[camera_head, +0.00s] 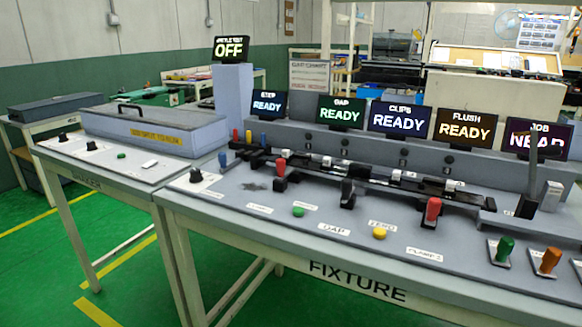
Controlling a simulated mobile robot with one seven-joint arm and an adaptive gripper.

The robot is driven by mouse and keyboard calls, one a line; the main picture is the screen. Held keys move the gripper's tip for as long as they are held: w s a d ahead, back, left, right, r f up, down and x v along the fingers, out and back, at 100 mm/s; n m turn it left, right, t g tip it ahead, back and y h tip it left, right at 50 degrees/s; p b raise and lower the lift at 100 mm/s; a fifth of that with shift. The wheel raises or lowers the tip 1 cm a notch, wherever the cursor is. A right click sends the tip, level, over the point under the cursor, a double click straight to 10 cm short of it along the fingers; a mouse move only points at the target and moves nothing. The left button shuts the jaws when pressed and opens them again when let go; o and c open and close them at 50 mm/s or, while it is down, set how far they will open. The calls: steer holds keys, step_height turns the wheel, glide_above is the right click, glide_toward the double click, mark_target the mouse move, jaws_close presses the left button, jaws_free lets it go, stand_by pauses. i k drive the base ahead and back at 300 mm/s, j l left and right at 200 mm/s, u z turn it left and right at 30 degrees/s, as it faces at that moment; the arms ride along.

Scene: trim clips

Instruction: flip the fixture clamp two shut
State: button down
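The fixture bench (240,215) carries a long black rail (365,182) with several small silver clips. A red-handled clamp (433,210) stands at the right part of the rail, its handle upright; a label (425,254) in front of it seems to read CLAMP 2. A similar red-handled clamp (281,167) stands further left, also with its handle up. A black-handled part (347,192) stands between them. Whether either clamp is latched cannot be told at this size. My gripper is not in view.
A green button (298,212) and a yellow button (380,233) sit at the bench front. Green (504,248) and orange (549,261) handles stand at right, near a tall dark lever (531,180). Several lit screens line the back, including CLIPS (399,119).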

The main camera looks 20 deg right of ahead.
mark_target(433, 209)
steer(key=z, duration=1.4)
steer(key=l+z, duration=0.25)
steer(key=l, duration=0.25)
